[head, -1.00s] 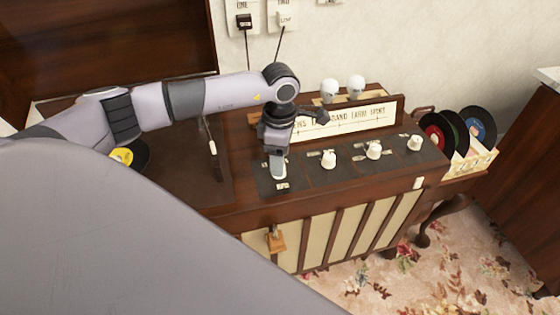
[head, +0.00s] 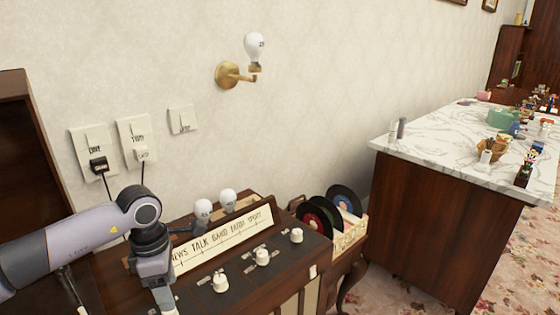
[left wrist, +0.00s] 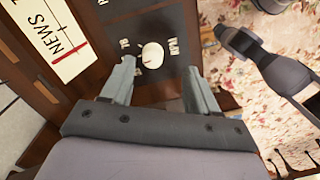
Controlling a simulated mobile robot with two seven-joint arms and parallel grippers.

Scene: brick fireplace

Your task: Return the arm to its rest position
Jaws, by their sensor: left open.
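My left arm reaches in from the lower left of the head view. Its gripper (head: 166,303) points down over the left part of the dark radio panel (head: 240,285), partly cut off by the frame's bottom edge. In the left wrist view its two fingers (left wrist: 160,82) are apart with nothing between them. A white knob (left wrist: 152,55) shows just beyond the fingertips; I cannot tell the exact gap.
The wooden radio cabinet has several white knobs, a lettered dial strip (head: 230,236) and bulbs (head: 228,198) behind it. Records (head: 345,200) stand at its right. Wall switches (head: 98,165) and a bulb sconce (head: 230,75) are on the wall. A marble-topped counter (head: 430,150) stands right.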

